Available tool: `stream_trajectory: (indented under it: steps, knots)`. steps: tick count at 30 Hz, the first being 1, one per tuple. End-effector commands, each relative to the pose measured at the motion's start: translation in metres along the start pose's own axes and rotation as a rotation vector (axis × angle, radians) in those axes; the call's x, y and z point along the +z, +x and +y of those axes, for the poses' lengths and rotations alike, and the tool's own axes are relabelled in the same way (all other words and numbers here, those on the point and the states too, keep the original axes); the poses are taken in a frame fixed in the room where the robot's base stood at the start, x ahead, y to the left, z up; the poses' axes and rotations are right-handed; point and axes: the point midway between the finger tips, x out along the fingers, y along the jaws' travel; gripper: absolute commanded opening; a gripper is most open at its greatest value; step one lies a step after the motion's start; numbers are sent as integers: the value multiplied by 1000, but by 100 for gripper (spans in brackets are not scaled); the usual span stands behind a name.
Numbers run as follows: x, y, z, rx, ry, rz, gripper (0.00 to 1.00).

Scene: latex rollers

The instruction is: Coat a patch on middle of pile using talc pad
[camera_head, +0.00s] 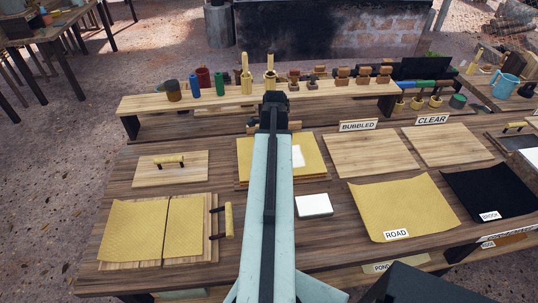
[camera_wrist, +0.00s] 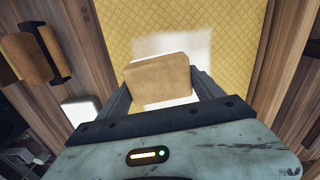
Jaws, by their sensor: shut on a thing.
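The pile (camera_head: 247,157) of yellow quilted sheets lies on the bench, partly hidden behind my arm. Its top sheet (camera_wrist: 115,25) fills the upper middle of the wrist view. A white powdery patch (camera_head: 298,156) shows on it. In the wrist view the patch (camera_wrist: 180,43) reaches from beyond the pad to beneath it. My gripper (camera_wrist: 160,88) is shut on a tan block, the talc pad (camera_wrist: 157,77), and holds it over the patch. I cannot tell whether the pad touches the sheet. In the head view my arm hides the pad's contact area.
A white-topped slab (camera_head: 313,205) lies right of my arm. A ROAD-labelled yellow sheet (camera_head: 400,205), a black sheet (camera_head: 492,192) and BUBBLED (camera_head: 370,155) and CLEAR (camera_head: 448,145) boards lie right. A raised shelf (camera_head: 210,100) with tools runs behind.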

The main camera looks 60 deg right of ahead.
Motion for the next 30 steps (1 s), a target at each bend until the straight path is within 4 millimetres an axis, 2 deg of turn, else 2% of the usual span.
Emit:
stream_trajectory:
  steps: [3,7,11,19,24,30]
  knots:
    - [-13,1,1,0,1,0,44]
    - [-19,1,2,0,0,0,44]
    - [-19,1,0,0,-1,0,44]
    - [-21,3,-21,0,-1,0,44]
    - [-20,3,-22,-2,-1,0,44]
    - [-6,2,-23,-2,-3,-1,44]
